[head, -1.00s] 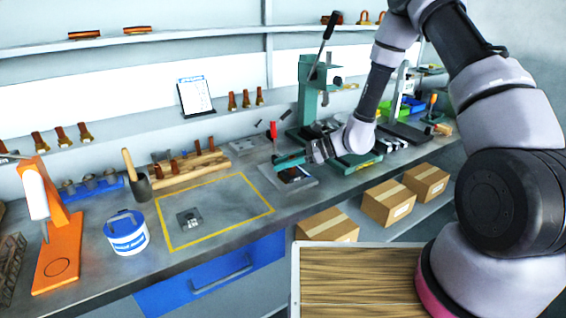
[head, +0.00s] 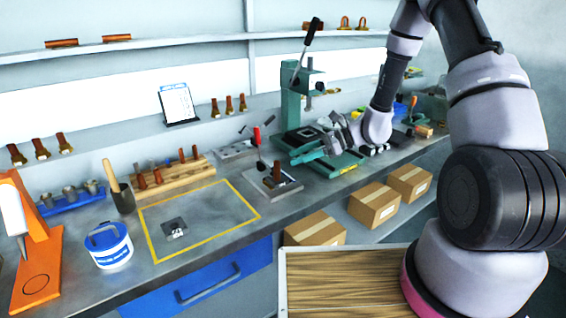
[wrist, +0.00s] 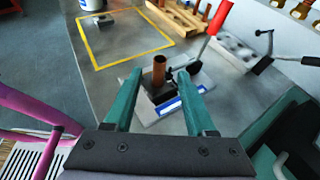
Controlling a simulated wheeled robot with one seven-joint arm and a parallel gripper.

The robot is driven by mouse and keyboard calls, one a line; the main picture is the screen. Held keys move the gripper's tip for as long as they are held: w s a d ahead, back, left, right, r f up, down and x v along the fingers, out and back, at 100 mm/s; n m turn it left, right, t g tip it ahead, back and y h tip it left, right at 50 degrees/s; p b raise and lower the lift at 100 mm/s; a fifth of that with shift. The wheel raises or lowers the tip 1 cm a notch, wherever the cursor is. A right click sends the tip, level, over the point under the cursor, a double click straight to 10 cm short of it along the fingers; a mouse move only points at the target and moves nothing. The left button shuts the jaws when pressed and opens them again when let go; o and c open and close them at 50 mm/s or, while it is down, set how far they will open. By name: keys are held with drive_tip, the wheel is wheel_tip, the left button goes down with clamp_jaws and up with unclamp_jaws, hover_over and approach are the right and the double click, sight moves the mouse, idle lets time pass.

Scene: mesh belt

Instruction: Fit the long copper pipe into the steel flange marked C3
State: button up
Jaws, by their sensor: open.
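A copper pipe (head: 277,170) stands upright in a dark block on a small pale plate fixture (head: 290,187) near the bench's front edge. In the wrist view the pipe (wrist: 159,72) rises beyond and between my fingertips, apart from both. My gripper (head: 297,157) is open and empty, to the right of and behind the pipe in the head view; its teal fingers also show in the wrist view (wrist: 168,82). A small square steel piece with a dark hole (head: 173,228) lies inside the yellow outline; it looks like a flange, but its marking is unreadable.
A red-handled toggle clamp (head: 257,137) stands close behind the fixture. A wooden rack (head: 180,176) holds several copper pieces. A teal press (head: 292,100) stands behind my gripper. A blue-and-white tub (head: 109,246) is left of the outline, whose inside is mostly clear.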

drive_tip(key=s+d+r+n+t+h, duration=0.2)
drive_tip(key=s+d+r, duration=0.4)
drive_tip(key=r, duration=0.4)
drive_tip(key=s+d+r+n+t+h, duration=0.2)
drive_tip(key=s+d+r+n+h, duration=0.3)
drive_tip(key=r, duration=0.6)
drive_tip(key=s+d+r+n+t+h, duration=0.3)
drive_tip(key=s+d+r+n, duration=0.3)
drive_tip(key=r, duration=0.4)
drive_tip(key=s+d+h, duration=0.1)
drive_tip(key=s, duration=0.1)
drive_tip(key=shift+s+r+n, duration=0.3)
drive_tip(key=shift+s+n, duration=0.05)
drive_tip(key=shift+n, duration=0.05)
drive_tip(key=shift+d, duration=0.1)
